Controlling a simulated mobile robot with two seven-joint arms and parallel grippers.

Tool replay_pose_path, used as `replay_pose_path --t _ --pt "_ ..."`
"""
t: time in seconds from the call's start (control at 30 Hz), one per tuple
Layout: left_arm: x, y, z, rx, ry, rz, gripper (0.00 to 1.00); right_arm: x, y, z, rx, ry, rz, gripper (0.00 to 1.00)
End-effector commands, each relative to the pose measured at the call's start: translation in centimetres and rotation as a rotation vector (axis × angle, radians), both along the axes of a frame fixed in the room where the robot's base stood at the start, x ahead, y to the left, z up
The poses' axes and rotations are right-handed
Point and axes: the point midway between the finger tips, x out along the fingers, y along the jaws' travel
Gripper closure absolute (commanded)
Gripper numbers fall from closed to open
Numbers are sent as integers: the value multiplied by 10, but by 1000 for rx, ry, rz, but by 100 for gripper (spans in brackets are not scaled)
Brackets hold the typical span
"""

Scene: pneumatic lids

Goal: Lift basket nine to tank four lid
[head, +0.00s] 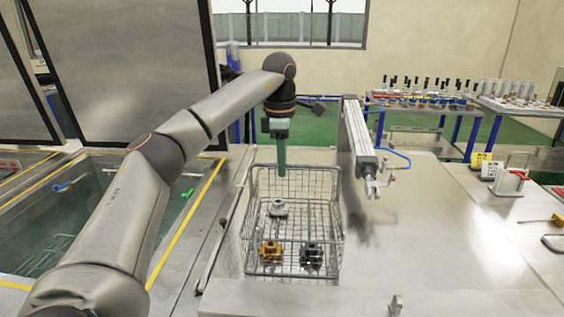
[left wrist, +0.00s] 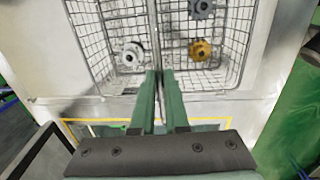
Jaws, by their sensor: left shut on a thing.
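Basket nine, by its look the wire mesh basket (head: 322,212), stands in the middle of the head view over a pale steel surface; no number is readable. It holds a light grey part (head: 278,208), a gold part (head: 270,251) and a dark grey part (head: 312,254). My left gripper (head: 282,172) points down at the basket's far side. In the left wrist view its green fingers (left wrist: 160,76) are shut on the basket's thin bar (left wrist: 154,35). Whether the basket touches the surface is unclear. The wide steel lid (head: 450,240) lies to the right; its tank number is not readable. My right gripper is not in view.
A pneumatic cylinder (head: 358,135) rises just right of the basket. An open tank of water (head: 50,225) lies left, beneath my left arm. Tables with several small parts (head: 425,100) stand at the back right. Clamps and tags (head: 510,180) sit at the right edge.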

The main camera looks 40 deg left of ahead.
Motion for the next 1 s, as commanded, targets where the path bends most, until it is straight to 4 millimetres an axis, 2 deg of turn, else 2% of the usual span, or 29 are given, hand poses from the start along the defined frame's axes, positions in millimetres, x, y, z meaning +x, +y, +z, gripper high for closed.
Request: replay_pose_path --t 1.0 --pt "-1 -1 -16 -3 7 -4 100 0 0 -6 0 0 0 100"
